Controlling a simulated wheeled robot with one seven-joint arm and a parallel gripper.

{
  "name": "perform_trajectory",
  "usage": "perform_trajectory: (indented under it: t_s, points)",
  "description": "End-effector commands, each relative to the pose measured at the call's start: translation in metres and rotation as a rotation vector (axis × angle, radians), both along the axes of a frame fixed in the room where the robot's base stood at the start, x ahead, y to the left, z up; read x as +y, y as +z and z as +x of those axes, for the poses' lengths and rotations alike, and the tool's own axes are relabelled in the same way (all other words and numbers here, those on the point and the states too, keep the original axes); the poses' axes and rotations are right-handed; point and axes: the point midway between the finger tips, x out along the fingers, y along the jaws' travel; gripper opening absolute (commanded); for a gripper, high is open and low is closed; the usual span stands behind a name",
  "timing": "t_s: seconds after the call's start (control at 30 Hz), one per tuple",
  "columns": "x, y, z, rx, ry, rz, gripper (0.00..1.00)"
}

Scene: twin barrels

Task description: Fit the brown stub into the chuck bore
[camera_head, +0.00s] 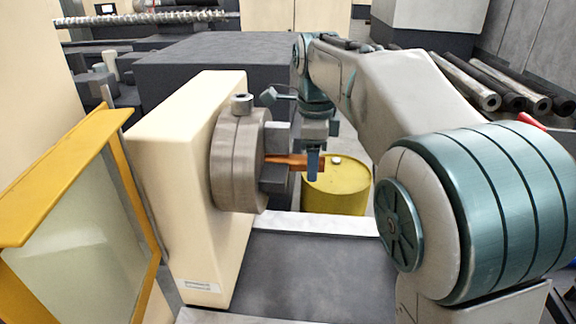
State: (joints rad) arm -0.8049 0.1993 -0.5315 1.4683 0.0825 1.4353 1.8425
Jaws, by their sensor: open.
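The grey round chuck (228,160) is mounted on the right face of a cream headstock (187,175), with dark jaws standing out to the right. The brown stub (287,161) lies level, its left end between the chuck jaws and its right end near my gripper. How deep it sits in the bore is hidden by the jaws. My gripper (314,164) reaches down at the stub's right end, with a blue finger in front of it. It is open, around or just beside the stub; the far finger is hidden, so I cannot tell which.
A yellow barrel (338,190) stands behind and below my gripper. A yellow-framed glass door (70,200) is at the left. A grey machine bed (300,270) lies below the chuck. Several metal bars (480,85) rest at the back right.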

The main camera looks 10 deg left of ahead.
Motion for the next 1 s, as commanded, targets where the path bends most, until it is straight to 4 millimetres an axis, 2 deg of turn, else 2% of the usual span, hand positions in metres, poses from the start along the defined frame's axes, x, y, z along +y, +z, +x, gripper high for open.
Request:
perform_trajectory:
  t_s: [0.07, 0.27, 1.0]
  points:
    - [0.0, 0.0003, 0.0, 0.0, 0.0, 0.0, 0.58]
    - [0.0, 0.0003, 0.0, 0.0, 0.0, 0.0, 0.02]
    - [0.0001, 0.003, -0.0014, -0.002, 0.0, 0.002, 0.0]
